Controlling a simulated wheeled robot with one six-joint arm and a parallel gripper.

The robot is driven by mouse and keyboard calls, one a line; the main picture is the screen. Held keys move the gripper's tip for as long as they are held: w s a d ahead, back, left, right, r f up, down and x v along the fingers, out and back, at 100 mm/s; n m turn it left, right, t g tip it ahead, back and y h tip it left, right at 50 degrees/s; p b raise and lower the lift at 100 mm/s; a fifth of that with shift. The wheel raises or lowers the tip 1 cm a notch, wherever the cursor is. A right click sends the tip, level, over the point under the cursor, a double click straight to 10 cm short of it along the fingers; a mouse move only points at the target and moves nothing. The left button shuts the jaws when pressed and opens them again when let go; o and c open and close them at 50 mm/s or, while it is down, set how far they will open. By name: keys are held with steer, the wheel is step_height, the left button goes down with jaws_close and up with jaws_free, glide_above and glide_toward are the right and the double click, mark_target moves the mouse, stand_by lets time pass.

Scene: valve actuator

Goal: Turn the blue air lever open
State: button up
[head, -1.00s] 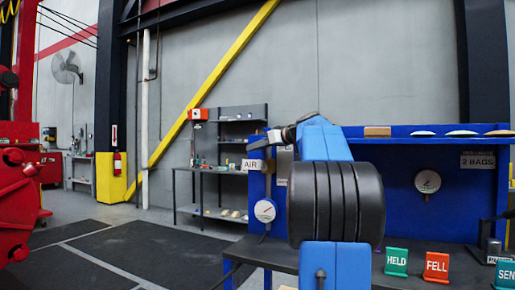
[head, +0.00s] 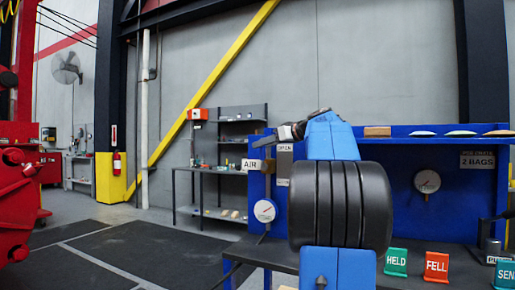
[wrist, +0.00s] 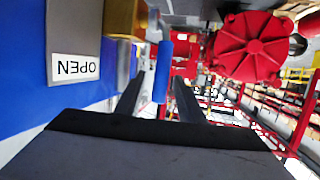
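The blue air lever (wrist: 163,70) shows in the wrist view as a narrow blue bar. It lies between the two dark fingers of my gripper (wrist: 160,90), with a visible gap on each side. I cannot tell how deep it sits between them. My gripper is open. In the head view my gripper (head: 290,132) is at the left end of the blue panel, above the AIR sign (head: 251,164), and the lever cannot be made out there. The OPEN plate (wrist: 75,68) is left of the fingers in the wrist view. A brass-coloured part (wrist: 124,17) is above it to the right.
The blue panel (head: 395,205) carries a left gauge (head: 265,210) and a right gauge (head: 428,181). On the bench stand the HELD sign (head: 396,262) and FELL sign (head: 437,266). My own arm hides the panel's middle. A large red wheel-like part (wrist: 252,46) shows in the wrist view.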

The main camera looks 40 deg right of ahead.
steer(key=v, duration=1.3)
